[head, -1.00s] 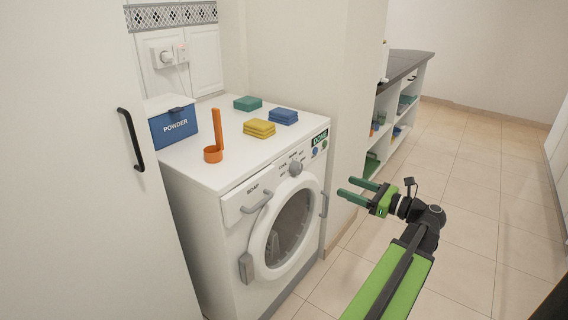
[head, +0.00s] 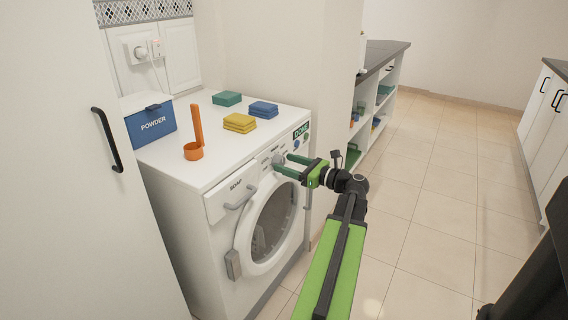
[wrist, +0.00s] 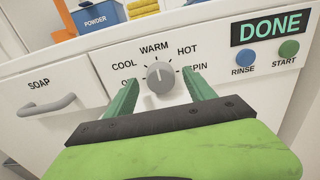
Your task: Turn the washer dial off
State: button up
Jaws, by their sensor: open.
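The washer (head: 212,185) is a white front-loader with a round door. Its grey dial (wrist: 159,76) sits on the front panel, ringed by labels including COOL, WARM, HOT and SPIN. The dial's pointer line points up, near WARM. The label at its lower left is partly hidden by a finger. My gripper (wrist: 165,95) is open, with its two green fingers reaching toward the panel on either side of the dial, and nothing is between them but the view of the dial. In the head view, my gripper (head: 287,164) covers part of the dial. I cannot tell whether the fingers touch the panel.
A DONE display (wrist: 271,27), a blue RINSE button (wrist: 246,57) and a green START button (wrist: 289,48) are right of the dial. The soap drawer (wrist: 50,95) is left.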

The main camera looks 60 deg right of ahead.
jog(key=shift+w, duration=0.9)
jog(key=c, duration=1.3)
